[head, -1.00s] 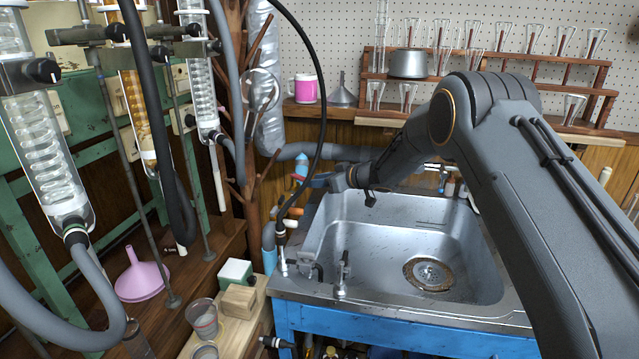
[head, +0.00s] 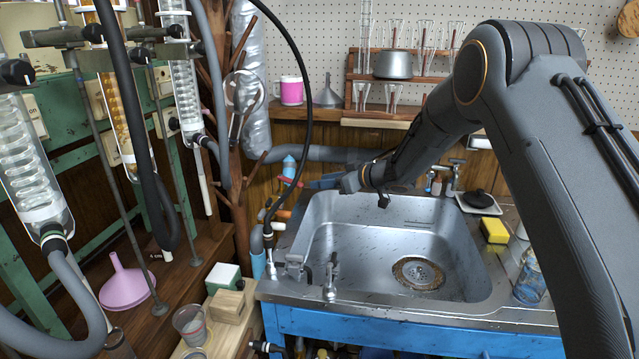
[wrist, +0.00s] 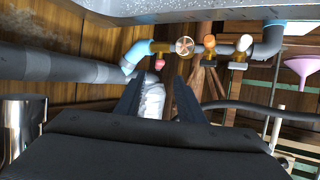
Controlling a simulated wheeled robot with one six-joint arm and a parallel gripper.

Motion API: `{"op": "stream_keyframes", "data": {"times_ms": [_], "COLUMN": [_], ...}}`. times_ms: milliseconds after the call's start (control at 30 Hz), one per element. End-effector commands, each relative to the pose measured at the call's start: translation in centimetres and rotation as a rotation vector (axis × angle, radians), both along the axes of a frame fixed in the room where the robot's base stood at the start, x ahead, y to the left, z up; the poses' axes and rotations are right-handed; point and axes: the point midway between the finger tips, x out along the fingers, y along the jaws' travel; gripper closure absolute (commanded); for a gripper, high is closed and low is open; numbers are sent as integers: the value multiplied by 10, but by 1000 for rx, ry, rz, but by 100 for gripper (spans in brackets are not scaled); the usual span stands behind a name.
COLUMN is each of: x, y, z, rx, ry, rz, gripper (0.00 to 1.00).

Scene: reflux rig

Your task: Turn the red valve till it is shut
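A small red handle (head: 282,182) shows in the head view beside a light-blue pipe piece (head: 289,167), behind the sink's left back corner. In the head view my wrist is right of the red handle, over the sink's back left; the fingertips are hard to make out.
The steel sink (head: 350,290) lies below my arm. A foil duct (head: 255,120), a branched wooden stand (head: 239,190) and a black hose (head: 305,80) crowd the left. A yellow sponge (head: 494,230) lies right of the sink.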

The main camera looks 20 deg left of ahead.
Motion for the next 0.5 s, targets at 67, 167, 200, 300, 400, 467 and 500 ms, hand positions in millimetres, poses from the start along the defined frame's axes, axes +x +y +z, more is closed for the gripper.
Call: {"op": "stream_keyframes", "data": {"times_ms": [67,167,200,300,400,467,500], "x": [0,0,0,-1,-4,-7,-10], "y": [0,0,0,0,3,6,9], "z": [0,0,0,0,-3,-5,-7], "rx": [0,0,0,1,0,-2,-4], "ry": [0,0,0,-7,-44,-87,-126], "rz": [0,0,0,4,21,39,54], "gripper": [65,65,67,83,100,100,100]}}
